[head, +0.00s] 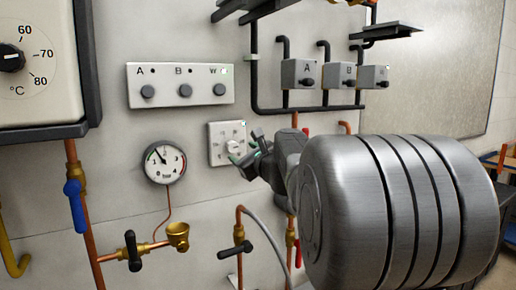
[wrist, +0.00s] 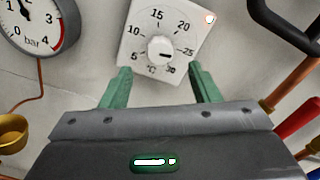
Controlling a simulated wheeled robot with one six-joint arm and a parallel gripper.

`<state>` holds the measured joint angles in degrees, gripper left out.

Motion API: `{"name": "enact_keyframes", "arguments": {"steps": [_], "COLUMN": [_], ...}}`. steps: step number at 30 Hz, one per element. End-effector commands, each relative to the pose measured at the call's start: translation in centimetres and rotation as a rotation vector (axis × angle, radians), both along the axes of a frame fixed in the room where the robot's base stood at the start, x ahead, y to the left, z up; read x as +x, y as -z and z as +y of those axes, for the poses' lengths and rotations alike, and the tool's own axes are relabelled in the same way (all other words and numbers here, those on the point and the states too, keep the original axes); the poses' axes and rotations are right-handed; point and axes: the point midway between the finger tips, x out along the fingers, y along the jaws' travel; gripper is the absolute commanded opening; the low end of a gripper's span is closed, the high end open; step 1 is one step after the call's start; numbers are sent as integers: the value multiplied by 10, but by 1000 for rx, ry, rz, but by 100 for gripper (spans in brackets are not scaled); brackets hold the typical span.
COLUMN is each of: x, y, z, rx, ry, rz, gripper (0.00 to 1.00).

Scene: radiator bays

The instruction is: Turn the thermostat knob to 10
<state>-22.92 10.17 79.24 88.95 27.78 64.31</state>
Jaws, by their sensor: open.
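The knob's dark mark points right, roughly toward 25. The thermostat (head: 216,154) also shows on the wall in the head view, partly covered by my gripper. My gripper (wrist: 160,72) is open, its green fingertips apart at the lower left and lower right of the knob. It holds nothing. In the head view my gripper (head: 249,150) is close to the plate's right side; contact with the knob cannot be seen.
A pressure gauge (head: 164,162) is left of the thermostat. A switch panel (head: 180,85) is above it, and valve boxes (head: 300,74) with dark pipes are at upper right. Brass valves (head: 178,236) and copper pipes are below.

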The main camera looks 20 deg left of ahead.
Motion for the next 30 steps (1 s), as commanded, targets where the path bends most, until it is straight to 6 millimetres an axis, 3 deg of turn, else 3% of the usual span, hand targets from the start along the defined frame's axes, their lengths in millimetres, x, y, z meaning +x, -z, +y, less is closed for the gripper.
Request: {"name": "enact_keyframes", "arguments": {"steps": [10,24,26,30], "x": [35,43,43,43], "y": [0,0,0,0], "z": [43,52,52,52], "rx": [-2,-2,-2,-2], "ry": [0,0,0,0], "rz": [0,-1,-1,-1], "gripper": [56,56,48,21]}}
